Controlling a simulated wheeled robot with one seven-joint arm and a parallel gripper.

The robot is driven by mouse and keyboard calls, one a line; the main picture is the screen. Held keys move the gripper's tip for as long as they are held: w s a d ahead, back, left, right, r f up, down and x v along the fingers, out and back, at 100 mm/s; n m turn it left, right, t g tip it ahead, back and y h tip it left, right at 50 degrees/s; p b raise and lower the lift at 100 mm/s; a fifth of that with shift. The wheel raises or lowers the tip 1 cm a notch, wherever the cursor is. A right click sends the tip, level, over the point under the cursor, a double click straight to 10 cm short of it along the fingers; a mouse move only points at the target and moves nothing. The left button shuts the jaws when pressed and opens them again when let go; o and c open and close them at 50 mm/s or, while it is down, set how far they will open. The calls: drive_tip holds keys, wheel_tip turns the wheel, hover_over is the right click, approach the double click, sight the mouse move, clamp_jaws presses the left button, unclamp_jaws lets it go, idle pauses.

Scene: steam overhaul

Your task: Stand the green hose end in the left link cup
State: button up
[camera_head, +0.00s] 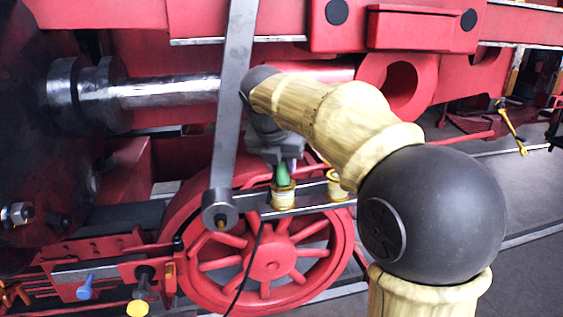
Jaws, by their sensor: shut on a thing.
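The green hose end (283,173) is upright beneath my gripper (280,160), which is shut on its upper part. Its lower part meets the mouth of the left link cup (283,194), a pale yellow cup on a grey link bar (308,202). I cannot tell how deep in the cup it sits. A second, similar cup (337,186) stands on the bar to the right, partly hidden by my arm. The gripper's fingers are small here and partly hidden by my wrist.
A grey steel lever (229,110) hangs close to the left of my gripper. A red spoked wheel (270,258) is below the bar, with a thin black line in front. Blue and yellow knobs (138,308) are at lower left.

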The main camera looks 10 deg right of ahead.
drive_tip(key=shift+f, duration=0.4)
drive_tip(key=o, duration=1.2)
drive_tip(key=v, duration=1.7)
drive_tip(key=shift+s+r, duration=0.1)
drive_tip(key=shift+r, duration=0.05)
